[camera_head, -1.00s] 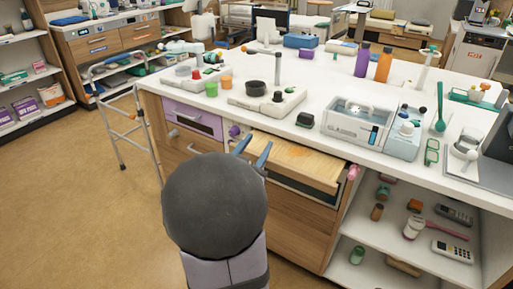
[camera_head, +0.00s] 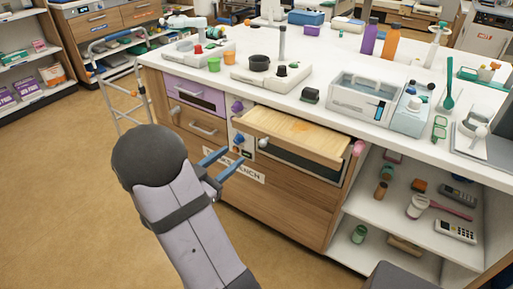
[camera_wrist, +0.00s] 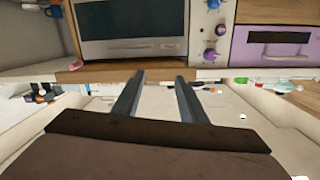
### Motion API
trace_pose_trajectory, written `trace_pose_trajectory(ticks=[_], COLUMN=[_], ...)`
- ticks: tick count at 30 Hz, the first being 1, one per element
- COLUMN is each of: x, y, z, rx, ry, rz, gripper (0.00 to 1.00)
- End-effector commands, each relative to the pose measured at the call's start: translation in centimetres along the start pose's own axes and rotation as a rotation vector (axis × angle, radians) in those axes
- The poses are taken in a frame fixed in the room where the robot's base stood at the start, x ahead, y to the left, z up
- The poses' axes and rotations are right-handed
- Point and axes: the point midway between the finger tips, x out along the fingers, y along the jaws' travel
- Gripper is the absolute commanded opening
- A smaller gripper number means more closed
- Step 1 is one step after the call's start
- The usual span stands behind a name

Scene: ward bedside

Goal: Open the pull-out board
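The pull-out board (camera_head: 300,132) is a pale wooden slab under the white counter top. It sticks out past the cabinet front above a dark glass-fronted panel (camera_wrist: 130,25). In the wrist view its wooden front edge (camera_wrist: 120,73) lies just beyond my fingertips. My gripper (camera_head: 224,162) is in front of the cabinet, below and left of the board's left front corner. Its two blue-grey fingers are apart with nothing visible between them, also in the wrist view (camera_wrist: 160,76). No contact with the board is visible.
Purple (camera_head: 237,107) and blue (camera_head: 239,138) knobs sit left of the board; a pink knob (camera_head: 358,147) is at its right. A purple drawer (camera_head: 197,96) is further left. Open shelves (camera_head: 420,205) with small items stand right. A walking frame (camera_head: 117,85) stands left; floor in front is free.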

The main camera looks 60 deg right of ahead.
Motion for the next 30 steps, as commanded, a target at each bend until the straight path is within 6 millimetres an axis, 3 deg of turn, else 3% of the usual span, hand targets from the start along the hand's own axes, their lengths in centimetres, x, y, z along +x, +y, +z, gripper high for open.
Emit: trace_pose_trajectory(ticks=[5, 14, 30], x=[-0.2, 0.1, 6.1], y=[3.1, 3.4, 4.3], z=[-2.1, -2.8, -3.3], rx=[0.021, 0.014, 0.015], ry=[0.076, 0.102, 0.1], rz=[0.139, 0.15, 0.149], gripper=[0.38, 0.38, 0.38])
